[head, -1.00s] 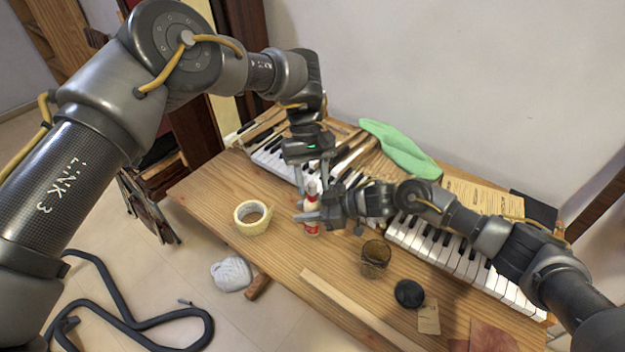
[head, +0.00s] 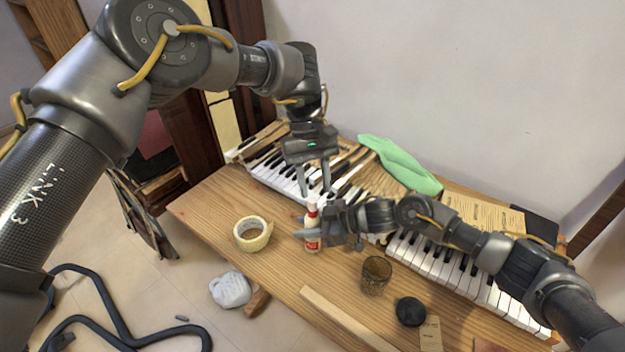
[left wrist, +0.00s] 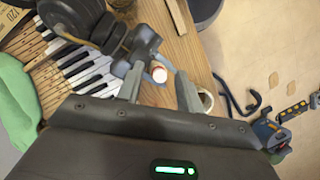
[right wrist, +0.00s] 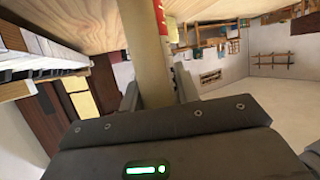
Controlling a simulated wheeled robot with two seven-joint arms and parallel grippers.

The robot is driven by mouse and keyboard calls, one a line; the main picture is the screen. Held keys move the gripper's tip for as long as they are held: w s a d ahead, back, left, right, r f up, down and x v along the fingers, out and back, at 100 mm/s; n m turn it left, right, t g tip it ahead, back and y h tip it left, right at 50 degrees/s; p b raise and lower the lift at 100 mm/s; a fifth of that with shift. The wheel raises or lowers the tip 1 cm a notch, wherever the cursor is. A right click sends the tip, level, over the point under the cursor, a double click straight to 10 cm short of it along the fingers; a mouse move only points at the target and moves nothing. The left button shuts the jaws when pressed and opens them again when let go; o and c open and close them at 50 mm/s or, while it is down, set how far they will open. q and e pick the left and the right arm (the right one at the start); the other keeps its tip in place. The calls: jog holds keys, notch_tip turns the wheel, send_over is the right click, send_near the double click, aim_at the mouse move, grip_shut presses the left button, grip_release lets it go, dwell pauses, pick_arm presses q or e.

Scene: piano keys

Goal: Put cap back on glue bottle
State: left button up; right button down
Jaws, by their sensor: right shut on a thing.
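The glue bottle (head: 312,238) stands upright above the wooden table, cream with a red label. Its top (head: 312,203) shows white and reddish; I cannot tell the cap apart from the neck. My right gripper (head: 305,234) is shut around the bottle's body, and the cream body also fills the jaws in the right wrist view (right wrist: 148,60). My left gripper (head: 315,194) points down just above the bottle's top, fingers apart with nothing between them.
A tape roll (head: 253,233) lies left of the bottle on the table (head: 215,205). A dark glass (head: 376,275), a round black object (head: 410,311) and a wooden strip (head: 345,318) lie to the right and front. Piano keys (head: 450,262) and a green cloth (head: 400,162) are behind.

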pick_arm(q)
jog(key=r+m+t, duration=0.1)
jog(key=m, duration=0.6)
jog(key=m+t, duration=0.1)
jog(key=m, duration=0.6)
jog(key=r+m+t+y, duration=0.1)
jog(key=m+t, duration=0.1)
jog(key=m, duration=0.5)
jog(key=shift+s+r, duration=0.3)
jog(key=shift+s, duration=0.1)
jog(key=n, duration=0.3)
jog(key=shift+w+a, duration=0.15)
jog(key=shift+w, duration=0.05)
jog(key=shift+w+n, duration=0.1)
jog(key=shift+n, duration=1.4)
